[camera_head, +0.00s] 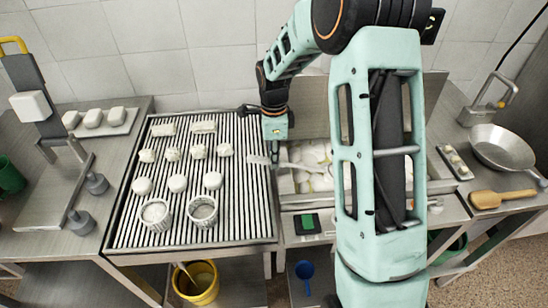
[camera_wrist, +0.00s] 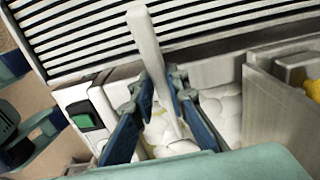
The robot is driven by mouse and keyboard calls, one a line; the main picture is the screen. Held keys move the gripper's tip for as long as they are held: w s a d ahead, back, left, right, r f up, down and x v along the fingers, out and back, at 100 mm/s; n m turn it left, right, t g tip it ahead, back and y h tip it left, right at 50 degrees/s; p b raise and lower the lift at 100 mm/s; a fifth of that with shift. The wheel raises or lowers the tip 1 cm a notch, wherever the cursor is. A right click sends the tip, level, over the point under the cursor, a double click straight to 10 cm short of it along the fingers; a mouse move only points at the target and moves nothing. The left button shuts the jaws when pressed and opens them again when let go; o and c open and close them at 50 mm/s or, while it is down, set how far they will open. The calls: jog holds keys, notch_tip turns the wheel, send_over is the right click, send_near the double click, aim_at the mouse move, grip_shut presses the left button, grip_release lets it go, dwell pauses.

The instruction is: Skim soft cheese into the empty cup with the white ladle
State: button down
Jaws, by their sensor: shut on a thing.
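My gripper (camera_head: 275,145) is over the left end of the metal vat (camera_head: 318,199), next to the slatted rack. In the wrist view its blue fingers (camera_wrist: 162,92) are shut on the white ladle (camera_wrist: 147,42). In the head view the ladle (camera_head: 259,160) reaches left over the rack's right edge. White lumpy soft cheese (camera_head: 314,153) lies in the vat, partly hidden by my arm. Two perforated cups stand at the rack's front, a left cup (camera_head: 155,213) and a right cup (camera_head: 202,211). The left cup looks white inside; I cannot tell whether the right one is empty.
Several white cheeses (camera_head: 177,183) stand in rows on the slatted rack (camera_head: 232,228). A press (camera_head: 67,190) with weights is at left. A pan (camera_head: 500,147) and wooden paddle (camera_head: 503,198) lie at right. A yellow bucket (camera_head: 196,283) is below.

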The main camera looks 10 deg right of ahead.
notch_tip(320, 180, up, 15)
jog(key=h+p, duration=0.2)
jog(key=p, duration=0.4)
jog(key=shift+r+p, duration=0.15)
jog(key=shift+p, duration=0.2)
dwell(0.6)
